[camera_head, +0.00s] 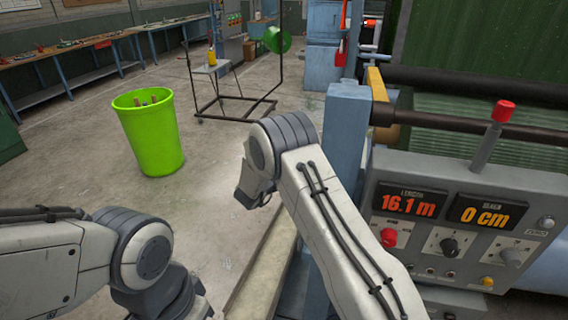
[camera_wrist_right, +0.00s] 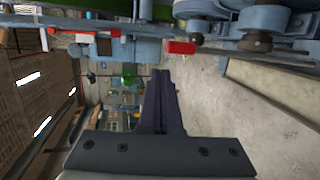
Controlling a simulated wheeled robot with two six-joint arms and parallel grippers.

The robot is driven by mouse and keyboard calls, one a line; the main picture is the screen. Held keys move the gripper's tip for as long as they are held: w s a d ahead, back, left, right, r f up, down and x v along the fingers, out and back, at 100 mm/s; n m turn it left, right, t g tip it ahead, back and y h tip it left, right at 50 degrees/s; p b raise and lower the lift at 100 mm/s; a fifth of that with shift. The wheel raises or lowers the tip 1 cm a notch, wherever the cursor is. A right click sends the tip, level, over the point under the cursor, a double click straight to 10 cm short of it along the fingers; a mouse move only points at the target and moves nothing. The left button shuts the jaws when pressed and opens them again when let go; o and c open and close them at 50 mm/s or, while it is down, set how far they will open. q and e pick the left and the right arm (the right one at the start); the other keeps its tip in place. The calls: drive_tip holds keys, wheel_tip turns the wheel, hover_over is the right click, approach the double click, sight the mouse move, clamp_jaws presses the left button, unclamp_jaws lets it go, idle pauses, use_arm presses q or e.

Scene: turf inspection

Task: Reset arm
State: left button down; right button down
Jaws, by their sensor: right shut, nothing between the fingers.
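My right arm (camera_head: 335,215) reaches up from the bottom of the head view and bends at its joint, left of the control panel (camera_head: 460,225). Its gripper is hidden in the head view. In the right wrist view my right gripper (camera_wrist_right: 160,80) shows its fingers together with nothing between them. My left arm (camera_head: 100,255) lies low at the left of the head view, and its gripper is not visible. The panel carries a red-topped lever (camera_head: 493,130) and displays reading 16.1 m and 0 cm, with knobs and buttons below.
The inspection machine with its dark roller (camera_head: 460,128) and green turf (camera_head: 490,45) fills the right side. A green bin (camera_head: 150,135) stands on the open concrete floor at left. A wheeled black frame (camera_head: 235,100) stands behind it. Workbenches (camera_head: 60,60) line the back left.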

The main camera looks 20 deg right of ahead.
drive_tip(key=s+a+r+m+y, duration=0.35)
drive_tip(key=s+a+y, duration=0.3)
drive_tip(key=y, duration=0.25)
drive_tip(key=s+f+m+g+y, duration=0.2)
drive_tip(key=s+m+g, duration=0.5)
drive_tip(key=s, duration=2.1)
drive_tip(key=s+a+r+n+g, duration=0.2)
drive_tip(key=s+a+n, duration=0.2)
drive_tip(key=s+a, duration=0.2)
drive_tip(key=s+a+r+n+g, duration=0.2)
drive_tip(key=s+a+r+n, duration=0.1)
drive_tip(key=s+a, duration=0.4)
drive_tip(key=shift+r+n+y+b, duration=0.3)
drive_tip(key=shift+n+b, duration=0.1)
drive_tip(key=shift+n, duration=0.15)
